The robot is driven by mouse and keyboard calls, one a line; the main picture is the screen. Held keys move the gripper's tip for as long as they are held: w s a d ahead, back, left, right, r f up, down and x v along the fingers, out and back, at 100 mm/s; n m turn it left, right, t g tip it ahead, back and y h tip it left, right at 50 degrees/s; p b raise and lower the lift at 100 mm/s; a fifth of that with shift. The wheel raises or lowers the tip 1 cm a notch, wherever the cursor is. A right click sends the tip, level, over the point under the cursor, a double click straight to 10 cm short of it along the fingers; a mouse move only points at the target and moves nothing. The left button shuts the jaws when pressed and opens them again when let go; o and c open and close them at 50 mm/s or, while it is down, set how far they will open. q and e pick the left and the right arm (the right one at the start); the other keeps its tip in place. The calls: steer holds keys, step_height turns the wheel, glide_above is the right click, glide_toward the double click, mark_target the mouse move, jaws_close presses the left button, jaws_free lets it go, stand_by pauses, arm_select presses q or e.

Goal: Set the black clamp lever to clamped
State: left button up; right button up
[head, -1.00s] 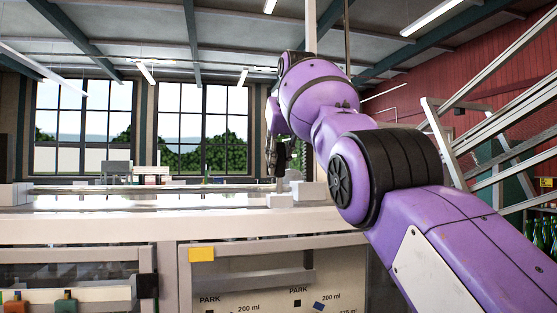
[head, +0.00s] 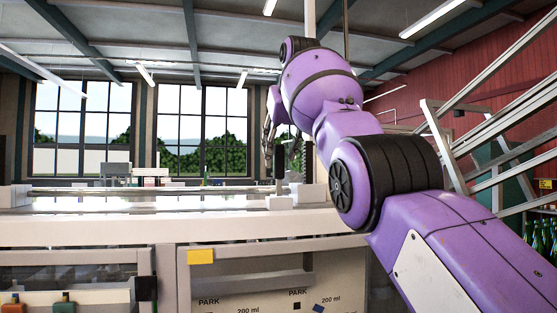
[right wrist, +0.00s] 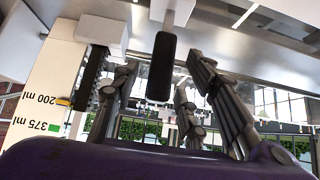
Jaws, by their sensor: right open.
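The black clamp lever (right wrist: 160,66) shows in the right wrist view as a dark upright bar under a pale bracket, between the spread fingers of my right gripper (right wrist: 162,72). I cannot tell whether a finger touches it. In the head view a small dark post (head: 280,165), probably the lever, stands at the far right end of the machine top. My right gripper (head: 268,142) is there, open, just above and left of it and partly hidden by my wrist. My left gripper is not in view.
White blocks (head: 279,203) sit on the machine's pale top (head: 150,226) near the lever. In the wrist view a ribbed dark strip (right wrist: 91,78) and a volume scale (right wrist: 45,108) lie to the left. Metal rails (head: 480,120) rise at the right.

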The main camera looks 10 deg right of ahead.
steer(key=v, duration=0.8)
steer(key=shift+s+r, duration=0.2)
steer(key=shift+r, duration=0.15)
steer(key=shift+d, duration=0.1)
steer(key=shift+f, duration=0.1)
